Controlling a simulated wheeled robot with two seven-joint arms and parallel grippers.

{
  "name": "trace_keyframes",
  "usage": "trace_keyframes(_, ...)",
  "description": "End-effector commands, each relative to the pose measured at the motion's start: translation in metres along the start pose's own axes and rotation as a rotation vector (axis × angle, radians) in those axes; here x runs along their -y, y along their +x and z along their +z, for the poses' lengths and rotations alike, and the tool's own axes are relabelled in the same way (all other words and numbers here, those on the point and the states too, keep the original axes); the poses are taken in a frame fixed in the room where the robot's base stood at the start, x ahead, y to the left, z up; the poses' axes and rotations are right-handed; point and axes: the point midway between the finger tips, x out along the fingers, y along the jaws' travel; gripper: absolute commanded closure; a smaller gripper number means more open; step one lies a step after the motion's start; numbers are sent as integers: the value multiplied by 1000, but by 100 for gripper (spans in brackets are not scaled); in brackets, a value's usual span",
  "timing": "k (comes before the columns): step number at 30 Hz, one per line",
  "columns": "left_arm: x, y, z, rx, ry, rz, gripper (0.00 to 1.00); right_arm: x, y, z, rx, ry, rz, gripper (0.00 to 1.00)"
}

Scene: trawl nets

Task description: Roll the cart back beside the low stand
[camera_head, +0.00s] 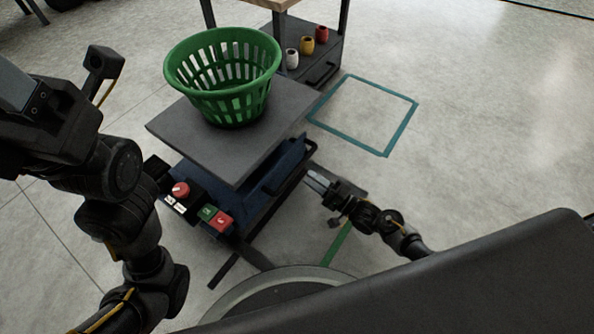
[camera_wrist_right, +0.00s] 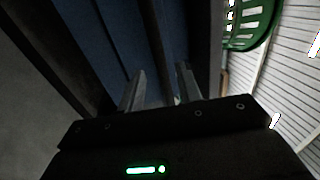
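The cart (camera_head: 190,124) has a flat grey top, a blue body and a black bar handle (camera_head: 298,161) on its right side. A green slatted basket (camera_head: 225,75) stands upright on its top; part of it also shows in the right wrist view (camera_wrist_right: 262,28). My right gripper (camera_head: 315,182) is beside the handle, low at the cart's right. In the wrist view its fingers (camera_wrist_right: 160,85) are apart, with a dark bar running between or just beyond them; I cannot tell whether they touch it. My left arm comes in from the left; its fingers do not show.
A dark low stand (camera_head: 322,66) with white, yellow and red cups is behind the cart, under a wooden top (camera_head: 272,4). A teal square outline (camera_head: 402,129) marks clear floor right of it. A control panel (camera_head: 200,206) with red and green buttons is at the cart's near side.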

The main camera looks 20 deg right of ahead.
Motion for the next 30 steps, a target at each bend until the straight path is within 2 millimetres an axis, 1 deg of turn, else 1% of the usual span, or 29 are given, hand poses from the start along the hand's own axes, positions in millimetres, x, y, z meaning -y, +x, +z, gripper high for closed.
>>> trace_keyframes(1,-1,-2,-1,-7,0,-3,38,-3,10,0,0,-1,-3,65)
trace_keyframes(3,-1,0,-2,-17,-1,-8,38,-3,23,0,0,-2,-3,65)
trace_keyframes(6,-1,3,-3,-26,-2,-13,38,-3,39,0,0,-1,-3,65)
trace_keyframes(10,-1,6,-4,-35,-5,-19,38,-2,53,-1,-2,-1,-1,65)
trace_keyframes(15,-1,10,-4,-42,-6,-21,38,-1,62,0,-2,-1,1,65)
trace_keyframes(23,-1,10,-4,-43,-6,-21,38,0,63,0,-2,-1,1,65)
trace_keyframes(30,-1,10,-4,-43,-6,-21,38,0,63,0,-2,-1,2,96)
